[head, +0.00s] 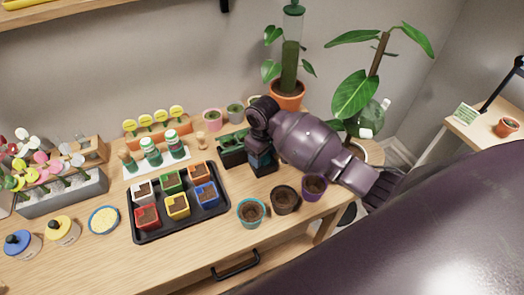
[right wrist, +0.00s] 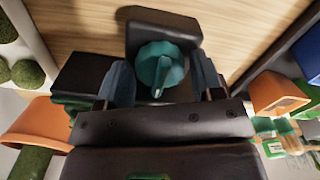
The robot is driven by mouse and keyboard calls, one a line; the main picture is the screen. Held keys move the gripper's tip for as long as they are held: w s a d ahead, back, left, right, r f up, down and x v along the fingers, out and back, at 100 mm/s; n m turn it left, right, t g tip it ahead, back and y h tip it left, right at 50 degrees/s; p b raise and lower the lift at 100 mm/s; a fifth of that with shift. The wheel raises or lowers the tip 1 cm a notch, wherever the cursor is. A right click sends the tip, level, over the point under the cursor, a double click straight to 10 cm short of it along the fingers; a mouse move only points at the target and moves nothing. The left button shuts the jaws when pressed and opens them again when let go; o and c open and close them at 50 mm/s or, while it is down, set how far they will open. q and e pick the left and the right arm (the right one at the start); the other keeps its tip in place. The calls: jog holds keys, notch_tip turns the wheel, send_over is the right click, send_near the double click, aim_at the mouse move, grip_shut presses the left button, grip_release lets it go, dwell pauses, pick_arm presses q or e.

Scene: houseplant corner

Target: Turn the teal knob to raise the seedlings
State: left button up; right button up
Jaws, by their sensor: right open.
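The teal knob (right wrist: 158,64) is ribbed and sits on a dark housing (right wrist: 160,24) in the right wrist view. My right gripper (right wrist: 161,84) is open, with one blue finger on each side of the knob. I cannot tell whether either finger touches it. In the head view my right gripper (head: 262,160) reaches down at the back middle of the table and hides the knob. A dark box with green tops (head: 232,150), perhaps the seedlings, shows just left of the gripper, partly covered. My left gripper is not in view.
A black tray (head: 140,238) of coloured pots lies left of the gripper. Teal (head: 251,213), brown (head: 285,200) and purple (head: 314,187) pots stand in front. A tall plant in an orange pot (head: 287,95) is behind.

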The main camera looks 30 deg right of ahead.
jog(key=c, duration=0.6)
jog(key=shift+c, duration=0.3)
jog(key=m, duration=0.4)
jog(key=shift+m, duration=2.4)
jog(key=shift+r, duration=0.1)
jog(key=o, duration=0.7)
jog(key=shift+c, duration=0.2)
